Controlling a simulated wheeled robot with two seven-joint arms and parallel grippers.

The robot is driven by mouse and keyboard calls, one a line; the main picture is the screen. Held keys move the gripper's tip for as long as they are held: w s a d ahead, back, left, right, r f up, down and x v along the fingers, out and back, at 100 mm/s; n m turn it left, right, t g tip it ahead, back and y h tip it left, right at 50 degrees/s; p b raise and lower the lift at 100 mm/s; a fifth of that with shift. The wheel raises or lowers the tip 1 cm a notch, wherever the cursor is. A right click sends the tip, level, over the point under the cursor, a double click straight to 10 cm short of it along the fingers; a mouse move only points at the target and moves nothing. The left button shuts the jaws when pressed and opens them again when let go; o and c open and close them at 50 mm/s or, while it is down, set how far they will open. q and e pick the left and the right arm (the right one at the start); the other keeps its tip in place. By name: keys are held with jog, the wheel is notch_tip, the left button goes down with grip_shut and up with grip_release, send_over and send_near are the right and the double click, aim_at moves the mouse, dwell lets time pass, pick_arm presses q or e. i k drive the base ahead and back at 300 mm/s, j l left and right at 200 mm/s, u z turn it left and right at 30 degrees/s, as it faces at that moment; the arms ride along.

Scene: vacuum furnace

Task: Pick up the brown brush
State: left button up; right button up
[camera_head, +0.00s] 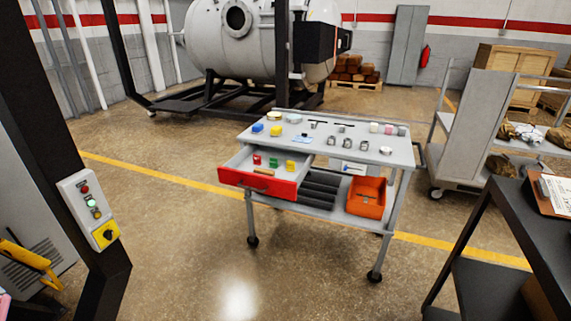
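A small brown, elongated item (263,172) lies in the open red-fronted drawer (243,179) of the grey wheeled table (370,143). It may be the brown brush, but it is too small to tell. In the drawer near it are a red item (257,159), a green item (273,162) and a yellow item (290,166). Neither of my grippers is in view.
An orange bin (367,197) sits on the table's lower shelf. Small coloured and metal items stand on the tabletop. A control post (91,210) is at left, a dark table (520,225) at right, a cart (470,125) behind. The floor in front is clear.

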aim_at(265, 172)
jog(key=i+j+z, duration=0.45)
jog(key=j, duration=0.3)
jog(key=i+j+z, duration=0.45)
jog(key=j, duration=0.45)
jog(key=i+j+z, duration=0.2)
jog(key=j+z, duration=0.25)
jog(key=j, duration=0.55)
jog(key=j+z, duration=0.45)
jog(key=j, duration=0.6)
jog(key=j+z, duration=0.45)
jog(key=j, duration=0.6)
jog(key=k, duration=0.05)
